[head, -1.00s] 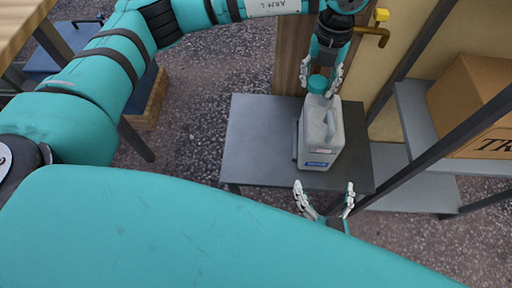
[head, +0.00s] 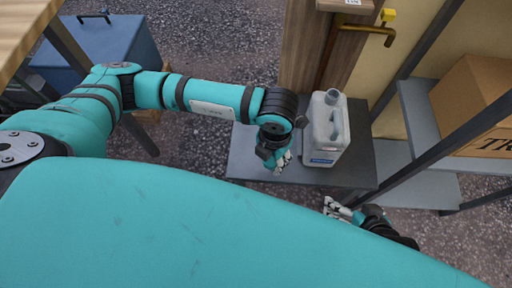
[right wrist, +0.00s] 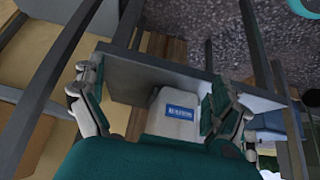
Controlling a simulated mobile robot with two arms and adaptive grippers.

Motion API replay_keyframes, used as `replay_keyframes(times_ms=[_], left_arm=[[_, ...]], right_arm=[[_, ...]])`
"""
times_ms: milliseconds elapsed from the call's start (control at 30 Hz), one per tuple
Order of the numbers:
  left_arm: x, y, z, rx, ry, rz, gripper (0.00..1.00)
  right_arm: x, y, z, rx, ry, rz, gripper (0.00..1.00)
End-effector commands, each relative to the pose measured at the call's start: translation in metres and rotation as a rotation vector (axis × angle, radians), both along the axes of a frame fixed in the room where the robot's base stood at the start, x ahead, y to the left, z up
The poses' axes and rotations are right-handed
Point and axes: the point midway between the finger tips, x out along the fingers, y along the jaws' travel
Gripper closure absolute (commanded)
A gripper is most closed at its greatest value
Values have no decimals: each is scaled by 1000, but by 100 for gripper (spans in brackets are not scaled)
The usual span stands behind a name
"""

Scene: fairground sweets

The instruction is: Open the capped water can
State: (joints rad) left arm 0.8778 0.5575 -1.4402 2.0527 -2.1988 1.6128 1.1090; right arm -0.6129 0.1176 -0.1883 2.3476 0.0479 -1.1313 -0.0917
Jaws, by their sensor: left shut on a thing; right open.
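The grey-white water can (head: 325,142) stands upright on the dark grey table (head: 250,150), its round neck (head: 333,97) bare, with no cap on it. My left gripper (head: 279,162) is just left of the can, pointing down and shut on the cap, which its fingers hide. My right gripper (head: 340,210) is open and empty at the table's front edge, apart from the can. In the right wrist view the can (right wrist: 165,128) shows its blue label beyond and between the fingers of my right gripper (right wrist: 150,82).
A door (head: 318,60) with a brass handle (head: 375,30) is behind the table. Grey shelves (head: 420,120) with a cardboard box (head: 475,95) stand at the right behind a dark post. A blue cooler box (head: 105,50) is at the back left.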

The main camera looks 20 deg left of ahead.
Motion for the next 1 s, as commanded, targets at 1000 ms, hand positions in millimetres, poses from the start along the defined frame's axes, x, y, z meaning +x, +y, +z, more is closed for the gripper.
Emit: replay_keyframes(times_ms=[1000], left_arm=[[39,34,-35,2,-5,224,99]], right_arm=[[-45,-51,10,-109,270,-141,0]])
